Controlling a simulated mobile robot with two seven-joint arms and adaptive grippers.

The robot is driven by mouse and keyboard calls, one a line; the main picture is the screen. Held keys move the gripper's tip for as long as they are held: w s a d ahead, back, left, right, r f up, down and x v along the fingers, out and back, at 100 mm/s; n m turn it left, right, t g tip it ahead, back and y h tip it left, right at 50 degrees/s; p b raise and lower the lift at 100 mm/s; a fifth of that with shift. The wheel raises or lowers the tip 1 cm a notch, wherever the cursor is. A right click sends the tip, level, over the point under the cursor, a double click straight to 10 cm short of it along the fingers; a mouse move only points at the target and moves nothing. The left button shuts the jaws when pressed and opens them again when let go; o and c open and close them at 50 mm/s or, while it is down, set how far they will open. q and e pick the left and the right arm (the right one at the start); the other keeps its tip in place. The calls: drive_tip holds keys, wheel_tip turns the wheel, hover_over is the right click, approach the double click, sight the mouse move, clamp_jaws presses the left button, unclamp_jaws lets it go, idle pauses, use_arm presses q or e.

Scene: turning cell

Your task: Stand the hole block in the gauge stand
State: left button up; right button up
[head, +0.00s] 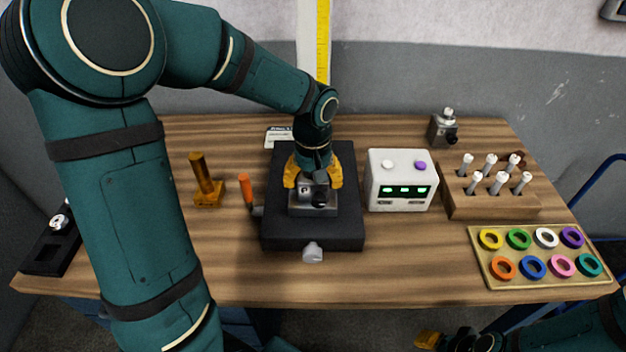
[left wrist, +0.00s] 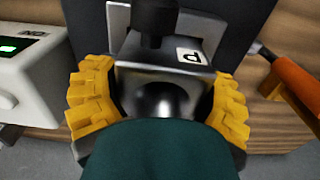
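A grey metal block, which I take as the hole block (head: 316,193), has a black knob and a small letter label. It is low over or on a black base (head: 285,232), perhaps the gauge stand. My left gripper (head: 313,180) points down with yellow fingers on both sides of the block. In the left wrist view the block (left wrist: 150,75) fills the space between the fingers (left wrist: 163,108), which look closed on it. My forearm hides its near part, and contact underneath is not visible. My right gripper (head: 428,340) shows only partly at the bottom edge.
A white box with green displays (head: 401,181) stands close right of the base. An orange handle (head: 245,190) and a brass-coloured post (head: 203,180) are left. A wooden pin rack (head: 490,204), a ring tray (head: 482,268) and a small metal fixture (head: 441,131) are right.

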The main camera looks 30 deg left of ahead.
use_arm(q)
drive_tip(key=o, duration=0.3)
wheel_tip(320, 180, up, 12)
idle(0.6)
idle(0.3)
